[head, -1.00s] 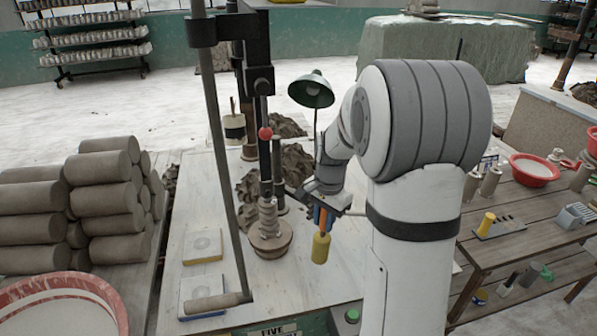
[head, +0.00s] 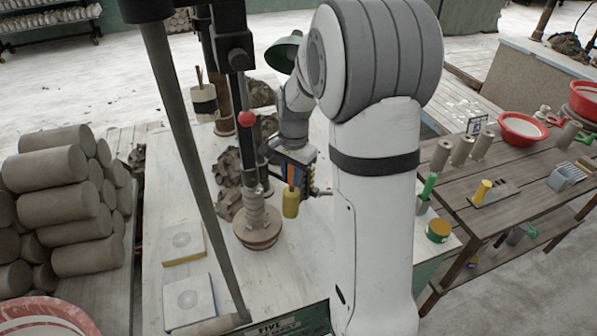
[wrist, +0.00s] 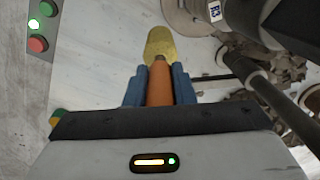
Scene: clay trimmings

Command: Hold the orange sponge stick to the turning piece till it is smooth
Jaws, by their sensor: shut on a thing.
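My gripper (head: 293,172) is shut on the orange handle of the sponge stick (head: 290,203), which hangs with its yellow sponge end down. In the wrist view, the blue fingers (wrist: 158,88) clasp the orange stick, and the yellow sponge (wrist: 160,44) points ahead. The turning piece (head: 255,212) is a grey ribbed clay form standing on a round wheel head (head: 257,238). The sponge is to the right of the piece, with a small gap between them in the head view. I cannot tell whether the piece is spinning.
A lever with a red knob (head: 245,118) and a dark upright machine stand close behind the piece. A long grey bar (head: 190,150) crosses in front on the left. Lumps of clay (head: 228,168) lie behind. Two square plates (head: 189,300) lie on the pale tabletop at left.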

